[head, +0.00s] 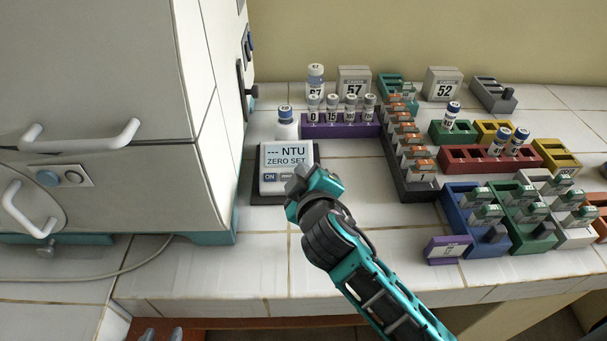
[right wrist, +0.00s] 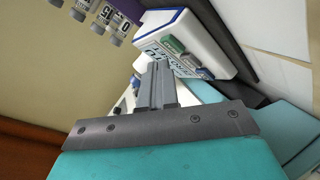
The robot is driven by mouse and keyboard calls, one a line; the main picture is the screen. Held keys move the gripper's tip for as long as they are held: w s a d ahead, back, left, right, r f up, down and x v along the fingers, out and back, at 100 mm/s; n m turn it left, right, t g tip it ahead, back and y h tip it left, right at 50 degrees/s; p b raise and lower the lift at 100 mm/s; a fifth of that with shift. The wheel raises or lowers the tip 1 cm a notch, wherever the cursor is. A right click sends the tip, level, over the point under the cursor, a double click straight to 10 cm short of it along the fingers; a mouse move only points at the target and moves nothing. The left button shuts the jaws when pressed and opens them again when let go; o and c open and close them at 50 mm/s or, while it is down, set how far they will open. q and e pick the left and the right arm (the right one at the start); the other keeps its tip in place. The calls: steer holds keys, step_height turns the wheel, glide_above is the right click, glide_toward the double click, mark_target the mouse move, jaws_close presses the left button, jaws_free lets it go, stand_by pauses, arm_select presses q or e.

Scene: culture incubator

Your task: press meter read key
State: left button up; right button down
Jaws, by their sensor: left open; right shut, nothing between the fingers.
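The meter (head: 286,155) is a white block on a dark base, and its display reads "--- NTU ZERO SET". In the head view its blue ON key (head: 269,177) and a pale middle key show, while my right gripper (head: 298,183) covers the right end of the key row. The right wrist view shows a green key (right wrist: 173,45), a grey key (right wrist: 188,60) and a blue key (right wrist: 206,73); key labels are unreadable there. My right gripper (right wrist: 158,68) is shut and empty, its tips close to the green key; contact cannot be told. My left gripper (head: 162,335) is open at the bottom edge.
A white incubator (head: 110,80) with handles stands left of the meter. A purple vial rack (head: 340,130) and a white bottle (head: 285,125) stand behind it. A dark rack (head: 415,188) and several coloured racks fill the right side. Bare tiles lie in front.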

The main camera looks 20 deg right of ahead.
steer(key=shift+f, duration=0.15)
steer(key=shift+w+f, duration=0.2)
steer(key=shift+f, duration=0.05)
steer(key=shift+w+d+f+b, duration=0.1)
steer(key=shift+w+f+b, duration=0.05)
steer(key=shift+f+b, duration=0.15)
stand_by(0.8)
stand_by(0.3)
steer(key=shift+s+r+p, duration=0.35)
steer(key=shift+r+p, duration=0.4)
steer(key=shift+p, duration=0.1)
